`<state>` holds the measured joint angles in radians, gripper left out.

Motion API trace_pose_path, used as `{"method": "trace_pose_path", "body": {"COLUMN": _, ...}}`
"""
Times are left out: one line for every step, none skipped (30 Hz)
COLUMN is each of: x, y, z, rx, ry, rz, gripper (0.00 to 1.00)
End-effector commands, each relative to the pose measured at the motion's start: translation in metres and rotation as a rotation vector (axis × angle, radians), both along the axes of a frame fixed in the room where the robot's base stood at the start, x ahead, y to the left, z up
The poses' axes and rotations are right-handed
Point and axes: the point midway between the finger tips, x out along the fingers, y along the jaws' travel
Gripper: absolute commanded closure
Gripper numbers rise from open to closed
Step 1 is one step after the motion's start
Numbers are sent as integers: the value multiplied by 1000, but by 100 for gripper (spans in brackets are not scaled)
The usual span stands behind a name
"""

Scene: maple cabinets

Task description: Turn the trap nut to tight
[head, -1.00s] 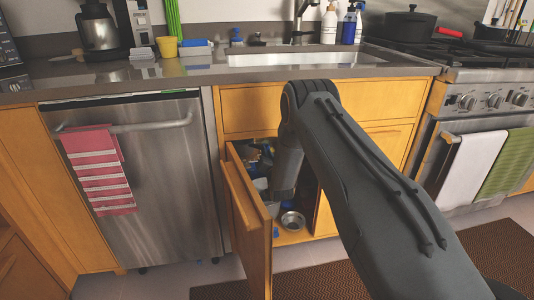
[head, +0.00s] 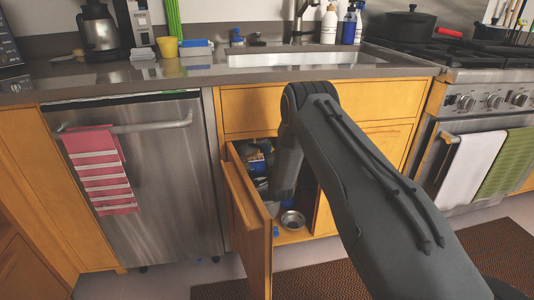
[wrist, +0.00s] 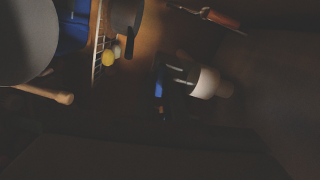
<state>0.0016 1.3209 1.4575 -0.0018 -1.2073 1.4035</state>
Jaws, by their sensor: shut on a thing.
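The cabinet under the sink is open, with its door (head: 248,222) swung out to the left. My arm reaches into it, and my gripper is hidden behind my own wrist in the head view. The wrist view is very dark. A pale white rounded piece (wrist: 206,82), seemingly the trap nut, shows right of centre. My gripper (wrist: 180,75) shows only as two thin light finger edges against its left side. The jaws appear shut on it. I cannot make out the nut's turn or any mark on it.
A metal bowl (head: 292,219) sits on the cabinet floor. Blue items crowd the cabinet's left side. In the wrist view are a wooden handle (wrist: 62,97), a yellow ball-like thing (wrist: 108,58) and an orange-handled tool (wrist: 222,18). The open door and cabinet frame bound my arm closely.

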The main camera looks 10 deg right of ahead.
Motion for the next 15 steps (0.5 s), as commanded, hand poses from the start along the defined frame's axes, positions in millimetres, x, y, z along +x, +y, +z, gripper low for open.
{"method": "trace_pose_path", "body": {"x": 2, "y": -1, "z": 3, "rx": 21, "ry": -5, "rz": -1, "gripper": 100}}
{"method": "trace_pose_path", "body": {"x": 2, "y": -1, "z": 3, "rx": 33, "ry": -5, "rz": -1, "gripper": 100}}
{"method": "trace_pose_path", "body": {"x": 2, "y": -1, "z": 3, "rx": 48, "ry": -5, "rz": -1, "gripper": 100}}
{"method": "trace_pose_path", "body": {"x": 2, "y": -1, "z": 3, "rx": 57, "ry": -5, "rz": -2, "gripper": 100}}
{"method": "trace_pose_path", "body": {"x": 2, "y": -1, "z": 3, "rx": 65, "ry": -5, "rz": -2, "gripper": 100}}
{"method": "trace_pose_path", "body": {"x": 2, "y": -1, "z": 3, "rx": 76, "ry": -5, "rz": -2, "gripper": 100}}
{"method": "trace_pose_path", "body": {"x": 2, "y": -1, "z": 3, "rx": 83, "ry": -5, "rz": -2, "gripper": 100}}
{"method": "trace_pose_path", "body": {"x": 2, "y": -1, "z": 3, "rx": 88, "ry": -5, "rz": -2, "gripper": 100}}
{"method": "trace_pose_path", "body": {"x": 2, "y": -1, "z": 3, "rx": 93, "ry": -5, "rz": -2, "gripper": 100}}
{"method": "trace_pose_path", "body": {"x": 2, "y": -1, "z": 3, "rx": 97, "ry": -5, "rz": -2, "gripper": 100}}
{"method": "trace_pose_path", "body": {"x": 2, "y": -1, "z": 3, "rx": 100, "ry": -5, "rz": -2, "gripper": 100}}
{"method": "trace_pose_path", "body": {"x": 2, "y": -1, "z": 3, "rx": 103, "ry": -5, "rz": -2, "gripper": 100}}
{"method": "trace_pose_path", "body": {"x": 2, "y": -1, "z": 3, "rx": 105, "ry": -5, "rz": -2, "gripper": 100}}
{"method": "trace_pose_path", "body": {"x": 2, "y": -1, "z": 3, "rx": 106, "ry": -5, "rz": -2, "gripper": 100}}
{"method": "trace_pose_path", "body": {"x": 2, "y": -1, "z": 3, "rx": 107, "ry": -5, "rz": -2, "gripper": 100}}
